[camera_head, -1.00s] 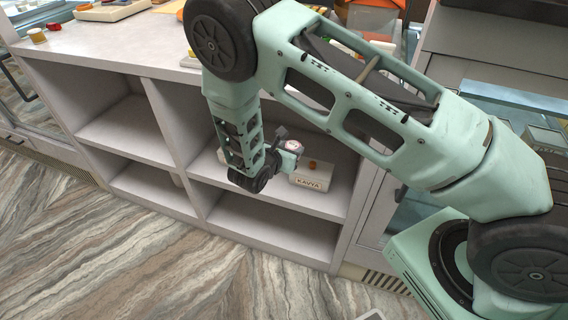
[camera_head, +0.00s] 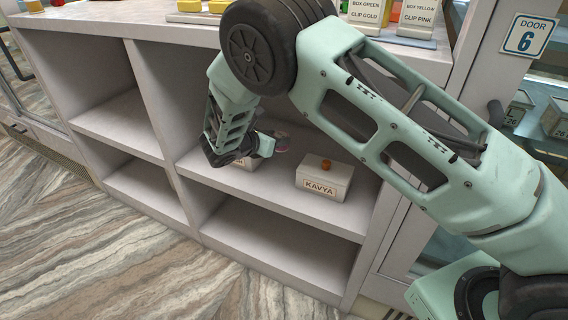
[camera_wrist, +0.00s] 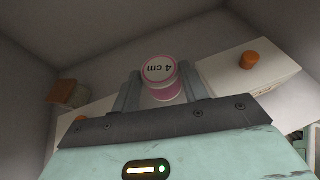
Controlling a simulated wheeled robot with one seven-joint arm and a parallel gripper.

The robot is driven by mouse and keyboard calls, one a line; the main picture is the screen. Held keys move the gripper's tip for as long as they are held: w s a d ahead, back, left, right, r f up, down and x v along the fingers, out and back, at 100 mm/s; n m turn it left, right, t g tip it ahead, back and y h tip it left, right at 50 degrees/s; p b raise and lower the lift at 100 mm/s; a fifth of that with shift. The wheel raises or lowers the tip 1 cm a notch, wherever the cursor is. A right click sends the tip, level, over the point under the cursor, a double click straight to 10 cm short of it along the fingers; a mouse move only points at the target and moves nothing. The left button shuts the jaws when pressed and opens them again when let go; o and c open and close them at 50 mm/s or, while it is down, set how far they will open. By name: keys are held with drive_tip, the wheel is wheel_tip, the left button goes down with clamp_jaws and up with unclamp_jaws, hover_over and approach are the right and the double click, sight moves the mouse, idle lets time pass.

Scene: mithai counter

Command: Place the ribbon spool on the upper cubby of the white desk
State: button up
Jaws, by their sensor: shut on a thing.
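The ribbon spool (camera_wrist: 160,77) has a white face with a pink rim marked "4 cm" and pink ribbon. In the wrist view it sits between the two fingers of my gripper (camera_wrist: 160,92), which is shut on it. In the head view my gripper (camera_head: 268,147) reaches into the upper right cubby of the white desk (camera_head: 157,100), left of the KAVYA box. The spool is mostly hidden there; a small pinkish part (camera_head: 283,144) shows at the fingertips. I cannot tell whether the spool touches the shelf.
A white KAVYA box (camera_head: 325,182) with an orange knob stands at the right in the cubby. Another pale box (camera_head: 243,163) is partly hidden behind my gripper. A brownish block (camera_wrist: 68,93) shows at the wrist view's left. The lower cubby (camera_head: 275,243) is empty.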

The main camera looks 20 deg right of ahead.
wheel_tip(320, 180, down, 9)
drive_tip(key=shift+f+b, duration=0.15)
drive_tip(key=shift+b, duration=0.9)
drive_tip(key=shift+f, duration=0.15)
drive_tip(key=o, duration=1.1)
drive_tip(key=shift+c, duration=0.2)
